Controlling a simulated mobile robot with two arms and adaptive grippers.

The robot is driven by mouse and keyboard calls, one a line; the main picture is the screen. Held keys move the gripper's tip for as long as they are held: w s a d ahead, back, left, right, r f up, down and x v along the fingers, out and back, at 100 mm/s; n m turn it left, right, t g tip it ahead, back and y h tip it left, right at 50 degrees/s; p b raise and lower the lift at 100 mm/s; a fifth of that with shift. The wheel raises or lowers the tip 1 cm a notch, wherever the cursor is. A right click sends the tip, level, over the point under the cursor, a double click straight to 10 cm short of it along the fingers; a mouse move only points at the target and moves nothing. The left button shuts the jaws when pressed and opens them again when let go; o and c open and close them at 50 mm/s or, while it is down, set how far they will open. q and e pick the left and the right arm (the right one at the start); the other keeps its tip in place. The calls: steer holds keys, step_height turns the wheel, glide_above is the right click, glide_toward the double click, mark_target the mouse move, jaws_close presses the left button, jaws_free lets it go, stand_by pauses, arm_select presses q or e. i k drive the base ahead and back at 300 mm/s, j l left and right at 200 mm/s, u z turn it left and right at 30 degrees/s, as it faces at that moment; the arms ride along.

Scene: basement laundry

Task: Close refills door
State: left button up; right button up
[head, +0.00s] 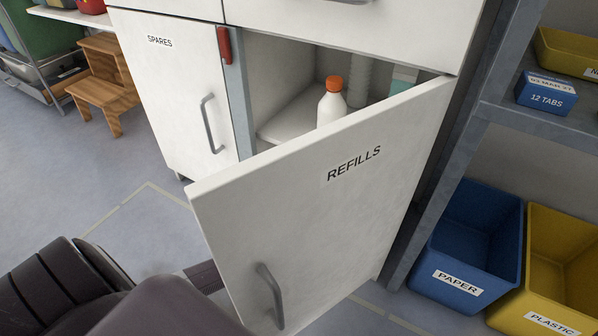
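The white refills door (320,205), labelled REFILLS, stands partly open. It is hinged at its right side, and its free left edge swings out toward me. A grey bar handle (270,295) is low on its front, near the free edge. Behind the door, the open cabinet (285,75) shows a white bottle with an orange cap (331,103). My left arm comes in at the lower left. Its gripper (203,276) is at the door's free edge, mostly hidden by the arm and door; contact and finger opening cannot be told. My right gripper is out of view.
A closed SPARES door (170,85) with a handle is to the left, with a red piece (224,46) beside it. A blue PAPER bin (470,240) and yellow PLASTIC bin (560,275) stand right of the hinge side. A wooden step stool (100,85) is far left.

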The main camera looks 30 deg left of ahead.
mark_target(290, 230)
steer(key=k+j, duration=0.2)
steer(key=k, duration=0.3)
steer(key=k+j, duration=0.2)
steer(key=k, duration=0.25)
steer(key=k+j, duration=0.15)
steer(key=k, duration=0.35)
